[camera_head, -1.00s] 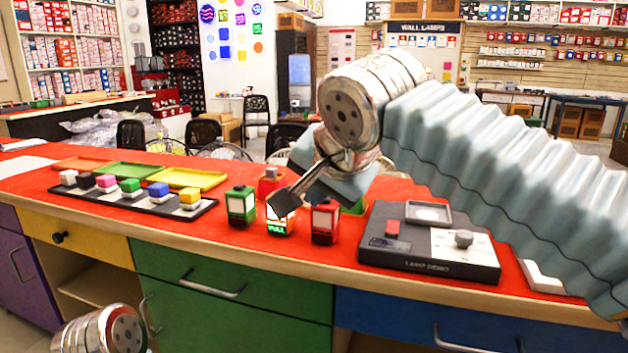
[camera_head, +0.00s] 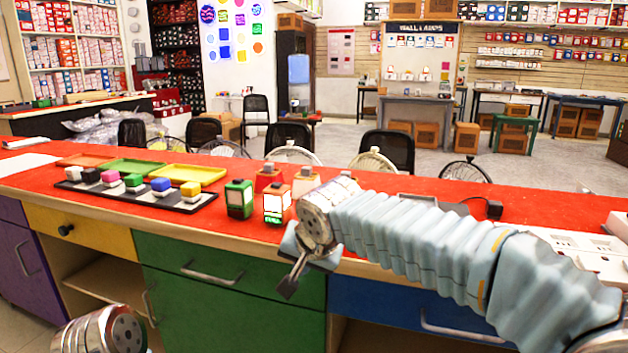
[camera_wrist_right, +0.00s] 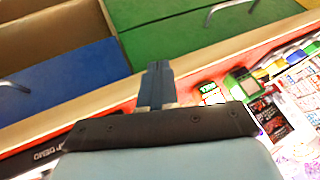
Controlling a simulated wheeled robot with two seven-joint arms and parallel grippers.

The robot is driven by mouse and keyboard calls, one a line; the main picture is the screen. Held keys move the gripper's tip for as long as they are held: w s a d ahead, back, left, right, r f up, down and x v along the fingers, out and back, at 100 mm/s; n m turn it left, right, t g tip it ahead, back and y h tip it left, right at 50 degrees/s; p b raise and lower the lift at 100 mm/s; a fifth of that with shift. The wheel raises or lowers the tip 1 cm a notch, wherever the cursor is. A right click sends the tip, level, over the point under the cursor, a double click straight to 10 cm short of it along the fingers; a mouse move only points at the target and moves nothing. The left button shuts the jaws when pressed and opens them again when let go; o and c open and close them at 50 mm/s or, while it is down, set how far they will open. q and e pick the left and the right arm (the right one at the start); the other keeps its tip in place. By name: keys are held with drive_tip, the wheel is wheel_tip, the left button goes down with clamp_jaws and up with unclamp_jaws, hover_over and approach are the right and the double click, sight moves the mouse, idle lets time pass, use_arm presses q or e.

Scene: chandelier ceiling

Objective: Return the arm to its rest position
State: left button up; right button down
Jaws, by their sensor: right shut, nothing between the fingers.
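My right arm comes in from the right in the head view and reaches across the counter's front edge. My right gripper (camera_head: 290,284) hangs low in front of the green drawer front, fingers together and empty. In the right wrist view its closed fingers (camera_wrist_right: 157,85) show against the counter edge and drawer fronts, holding nothing. Of my left arm, only a metallic wrist part shows at the bottom left of the head view. The left gripper's fingers are out of the picture.
The red counter (camera_head: 230,270) carries a green lamp (camera_head: 239,198), a lit orange lamp (camera_head: 277,204) and a black tray (camera_head: 135,197) of coloured blocks. My right arm hides part of the counter. A blue drawer (camera_head: 400,308) lies below it.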

drive_tip(key=s+d+f+n+g, duration=0.1)
drive_tip(key=d+f, duration=0.1)
drive_tip(key=f, duration=0.9)
drive_tip(key=s+d+f+g, duration=0.1)
drive_tip(key=d+f+g, duration=0.1)
drive_tip(key=f, duration=0.9)
drive_tip(key=s+d+f+n+g, duration=0.1)
drive_tip(key=d+f, duration=0.2)
drive_tip(key=f, duration=0.9)
drive_tip(key=s+d+f+g, duration=0.1)
drive_tip(key=s+d+f, duration=0.1)
drive_tip(key=s+f, duration=0.5)
drive_tip(key=s+d+f+m+g+y, duration=0.1)
drive_tip(key=s+d+f, duration=0.2)
drive_tip(key=s+f, duration=0.5)
drive_tip(key=s, duration=0.3)
drive_tip(key=shift+d+f+y, duration=0.15)
drive_tip(key=shift+d+y, duration=0.15)
